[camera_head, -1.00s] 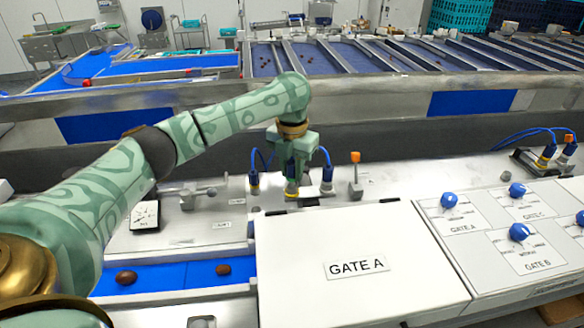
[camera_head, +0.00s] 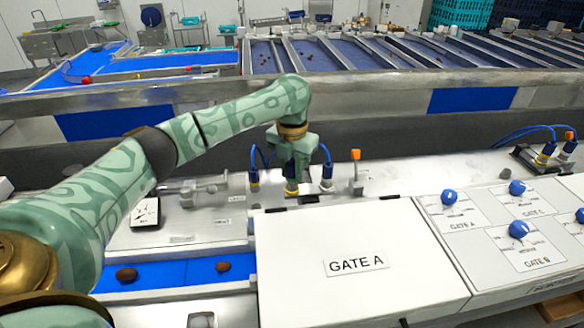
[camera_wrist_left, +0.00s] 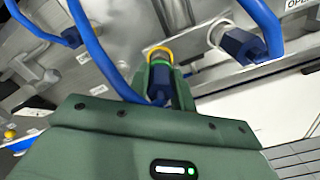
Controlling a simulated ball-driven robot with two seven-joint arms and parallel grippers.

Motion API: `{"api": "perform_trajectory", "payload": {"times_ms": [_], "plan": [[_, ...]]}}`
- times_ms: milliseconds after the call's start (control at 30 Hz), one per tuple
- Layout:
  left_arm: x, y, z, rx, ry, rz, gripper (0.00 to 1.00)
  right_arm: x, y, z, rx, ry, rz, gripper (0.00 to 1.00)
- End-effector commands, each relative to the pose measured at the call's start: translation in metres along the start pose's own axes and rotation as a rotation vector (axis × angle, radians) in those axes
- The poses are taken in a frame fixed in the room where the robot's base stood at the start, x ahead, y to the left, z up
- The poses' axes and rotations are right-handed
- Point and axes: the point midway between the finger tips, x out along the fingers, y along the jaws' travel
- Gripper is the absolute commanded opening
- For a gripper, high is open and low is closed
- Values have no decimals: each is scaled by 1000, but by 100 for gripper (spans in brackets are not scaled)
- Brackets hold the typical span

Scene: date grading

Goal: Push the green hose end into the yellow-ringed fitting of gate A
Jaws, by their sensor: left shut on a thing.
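My left gripper (camera_head: 294,178) is over the back edge of the gate A housing (camera_head: 400,288), pointing down. In the left wrist view its green fingers (camera_wrist_left: 158,82) are shut on a dark blue hose end (camera_wrist_left: 158,84). The yellow-ringed fitting (camera_wrist_left: 158,52) is directly beyond the fingertips, in line with the hose end. It also shows below the gripper in the head view (camera_head: 292,189). The fingers hide the joint, so I cannot tell whether the hose end is inside. My right gripper is not in view.
A blue plug on a pale fitting (camera_head: 327,180) stands close to the right of the gripper. Another blue plug (camera_head: 254,180) stands to the left. An orange-topped post (camera_head: 355,158) is further right. The gate A lid is clear.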

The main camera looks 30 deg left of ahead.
Motion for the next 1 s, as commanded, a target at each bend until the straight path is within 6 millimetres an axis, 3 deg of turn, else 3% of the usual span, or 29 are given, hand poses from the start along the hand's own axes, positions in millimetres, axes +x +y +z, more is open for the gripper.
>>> {"api": "perform_trajectory", "payload": {"times_ms": [1000], "plan": [[14, 0, 0, -1, 0, 0, 0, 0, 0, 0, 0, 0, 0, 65]]}}
